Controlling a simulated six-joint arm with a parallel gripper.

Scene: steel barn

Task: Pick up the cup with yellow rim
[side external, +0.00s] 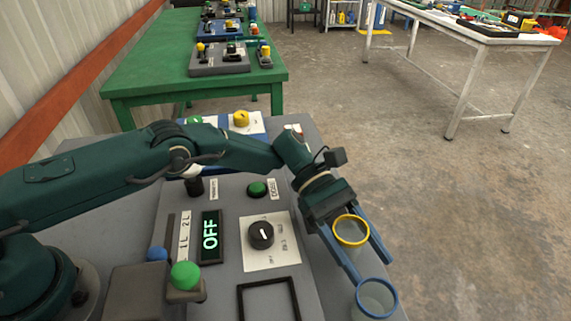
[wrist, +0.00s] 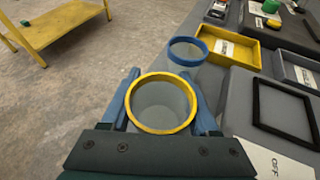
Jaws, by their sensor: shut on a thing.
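The cup with yellow rim (side external: 351,231) is clear with a thick yellow ring at its top. It sits upright between the blue fingers of my gripper (side external: 358,250) in the side view. The wrist view shows the same cup (wrist: 162,106) between both fingers, close in front of the palm. My gripper is shut on it. Whether its base touches the grey surface is hidden. A similar cup with a blue rim (side external: 375,299) stands just beyond the fingertips; it also shows in the wrist view (wrist: 187,51).
The grey panel has an OFF display (side external: 210,236), a black knob (side external: 261,235), green buttons and an empty black frame (side external: 268,300). A yellow tray (wrist: 231,46) lies beside the blue-rimmed cup. Open floor lies past the panel's edge.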

